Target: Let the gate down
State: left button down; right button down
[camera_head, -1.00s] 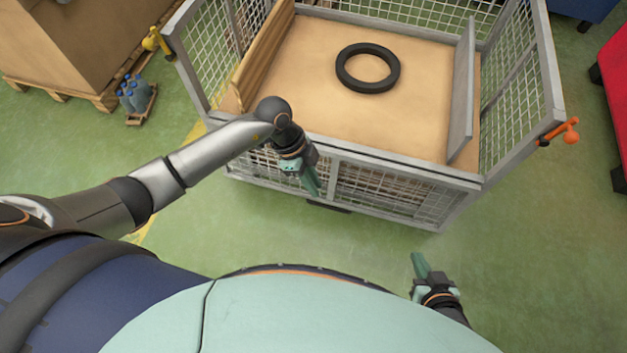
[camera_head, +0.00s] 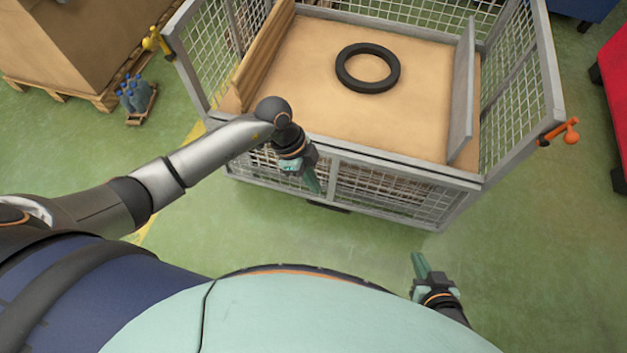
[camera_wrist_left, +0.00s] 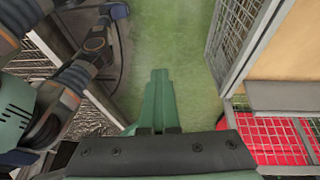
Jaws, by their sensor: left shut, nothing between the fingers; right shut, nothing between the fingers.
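The mesh cage (camera_head: 470,181) stands in front of me, its grey front rail running across above a mesh front face (camera_head: 390,190). I cannot tell which part of this front is the gate or how it is fastened. A yellow handle (camera_head: 152,41) is at the left front post and an orange handle (camera_head: 566,132) at the right front corner. My left gripper (camera_head: 316,183) is shut and empty, pointing down just in front of the mesh front. Its shut fingers (camera_wrist_left: 157,98) point over green floor in the left wrist view. My right gripper (camera_head: 418,261) is shut and empty, low and apart from the cage.
A black ring (camera_head: 368,86) lies on the brown cage floor, between a wooden board (camera_head: 262,58) and a grey panel (camera_head: 462,90). A carton on a pallet (camera_head: 85,45) and bottles in a carrier (camera_head: 136,95) stand left. A red object (camera_head: 616,100) is right. Green floor is clear at front right.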

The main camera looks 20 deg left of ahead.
pick_arm(q)
jog(key=c, duration=0.7)
grip_release()
jog(key=shift+c, duration=0.2)
jog(key=v, duration=1.2)
jog(key=shift+a+r, duration=0.15)
jog(key=shift+r, duration=0.05)
